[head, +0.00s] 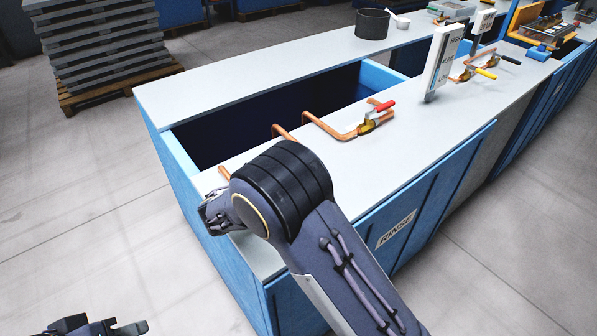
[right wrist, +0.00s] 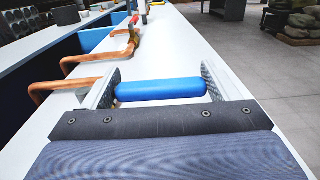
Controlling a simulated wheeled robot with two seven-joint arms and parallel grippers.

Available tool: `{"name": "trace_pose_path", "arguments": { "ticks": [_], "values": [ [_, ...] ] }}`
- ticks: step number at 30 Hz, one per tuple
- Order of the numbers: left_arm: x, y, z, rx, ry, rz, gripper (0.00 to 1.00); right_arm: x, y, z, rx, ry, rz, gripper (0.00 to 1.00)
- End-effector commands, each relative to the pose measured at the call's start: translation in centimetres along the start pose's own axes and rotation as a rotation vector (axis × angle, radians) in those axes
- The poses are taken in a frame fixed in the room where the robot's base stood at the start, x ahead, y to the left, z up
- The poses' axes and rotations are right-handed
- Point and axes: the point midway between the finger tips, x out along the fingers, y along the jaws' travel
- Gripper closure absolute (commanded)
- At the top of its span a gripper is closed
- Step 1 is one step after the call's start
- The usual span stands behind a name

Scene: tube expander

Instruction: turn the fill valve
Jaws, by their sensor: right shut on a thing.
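A blue handle (right wrist: 160,89) lies crosswise between the two finger pads of my right gripper (right wrist: 159,86) in the right wrist view. The right gripper is shut on it. In the head view my right gripper (head: 214,211) is at the near left end of the bench, and my own arm hides the blue handle and what it is fixed to. Another valve with a red handle (head: 384,106) sits on a copper pipe (head: 325,125) farther along the bench. My left gripper (head: 98,327) shows only in part at the bottom left edge, away from the bench; its jaws are unclear.
The white bench top (head: 440,115) has an open blue tank (head: 180,158) along it. A white sign (head: 442,62) stands beyond the red-handled valve. A dark round container (head: 372,23) stands on the far rim. Grey slabs on a pallet (head: 108,92) stand behind. The floor at left is clear.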

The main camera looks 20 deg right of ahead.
Motion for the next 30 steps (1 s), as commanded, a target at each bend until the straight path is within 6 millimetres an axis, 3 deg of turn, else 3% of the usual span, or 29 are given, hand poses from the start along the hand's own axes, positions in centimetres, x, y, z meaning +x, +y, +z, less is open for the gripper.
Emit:
{"name": "trace_pose_path", "arguments": {
  "ticks": [7, 8, 12, 20, 30],
  "values": [
    [0.0, 0.0, 0.0, 0.0, 0.0, 0.0, 0.64, 0.0, -0.1, 0.0, 0.001, 0.002, -0.004, 0.59],
    [0.0, 0.0, 0.0, 0.0, 0.0, 0.0, 0.64, 0.0, -0.1, 0.0, 0.001, 0.002, -0.004, 0.17],
    [0.0, 0.0, 0.0, 0.0, 0.0, 0.0, 0.64, 0.0, -0.1, 0.0, 0.002, 0.002, -0.003, 0.0],
    [0.0, 0.0, 0.0, 0.0, 0.0, 0.0, 0.64, -0.2, 0.0, 0.0, 0.002, 0.001, -0.001, 0.0],
    [0.1, -0.1, 0.1, 0.0, 0.0, 0.0, 0.64, -5.4, 0.0, 0.0, 0.002, 0.001, 0.001, 0.0]
  ]
}}
